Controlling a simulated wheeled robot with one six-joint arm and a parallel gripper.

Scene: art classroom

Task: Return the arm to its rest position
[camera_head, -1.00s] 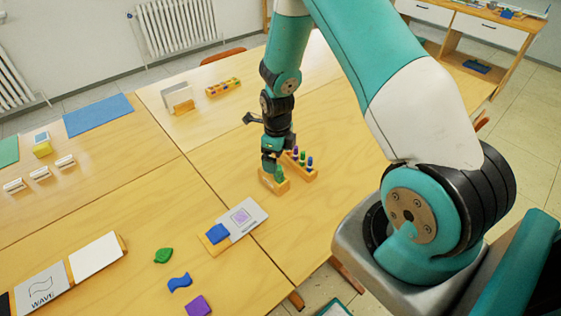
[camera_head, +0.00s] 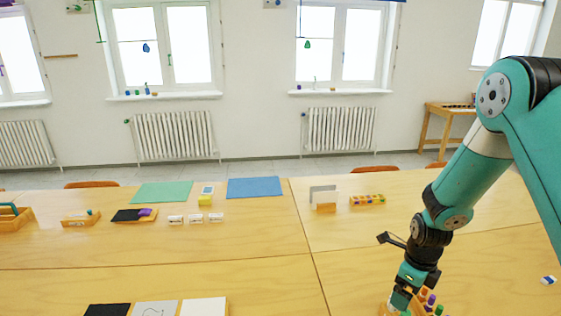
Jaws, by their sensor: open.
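My arm comes in from the right edge and reaches down to the table (camera_head: 365,260) at the bottom right. My gripper (camera_head: 400,302) points down, low over the table at the bottom edge of the picture. It is open, and its fingertips are partly cut off or hidden. A small wooden block (camera_head: 384,309) shows just beside the fingers. A wooden rack with several coloured pegs (camera_head: 431,300) stands close to the right of the gripper. I cannot tell whether the fingers touch the block.
A wooden card holder (camera_head: 326,207) and a peg strip (camera_head: 368,200) stand farther back. Blue (camera_head: 254,187) and green (camera_head: 161,192) mats lie at the far left, with small white blocks in front. A small blue and white item (camera_head: 549,280) lies right. The table's middle is clear.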

